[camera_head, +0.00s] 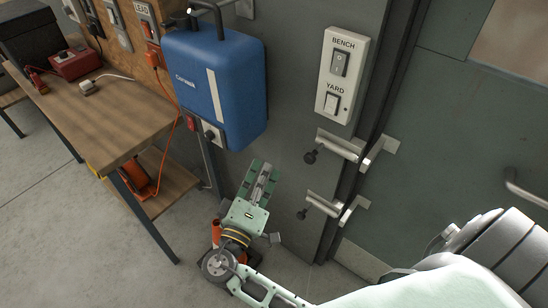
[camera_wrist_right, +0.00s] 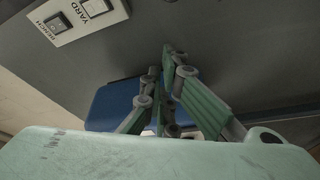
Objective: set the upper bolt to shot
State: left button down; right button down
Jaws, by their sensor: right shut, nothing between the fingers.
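The upper bolt (camera_head: 340,146) is a pale metal bar with a dark knob at its left end, on the grey panel below the switch plate. Its keeper (camera_head: 378,152) is on the door side of the dark gap. I cannot tell whether the bar enters the keeper. A similar lower bolt (camera_head: 324,205) sits below it. My right gripper (camera_head: 264,168) is shut and empty, left of both bolts and apart from them, below the blue case. Its green fingers (camera_wrist_right: 167,62) also show in the right wrist view, where no bolt is visible. My left gripper is not in view.
A blue case (camera_head: 215,85) hangs left of the bolts. A switch plate (camera_head: 342,75) marked BENCH and YARD is above them and also shows in the wrist view (camera_wrist_right: 78,16). A wooden workbench (camera_head: 100,110) stands at left. A green-grey door (camera_head: 450,130) is at right.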

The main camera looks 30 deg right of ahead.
aim_at(308, 163)
jog(key=shift+d+r, duration=0.1)
jog(key=shift+d, duration=0.1)
jog(key=p+x, duration=0.5)
jog(key=x, duration=0.5)
jog(key=s+f, duration=0.1)
jog(key=s+d+f+p, duration=0.1)
jog(key=s, duration=0.1)
jog(key=shift+s+d, duration=0.1)
jog(key=shift+s, duration=0.05)
jog(key=s, duration=0.1)
jog(key=s+d, duration=0.1)
jog(key=s, duration=0.1)
jog(key=s+d+b, duration=0.1)
jog(key=s, duration=0.1)
jog(key=shift+s+d, duration=0.1)
jog(key=shift+s, duration=0.05)
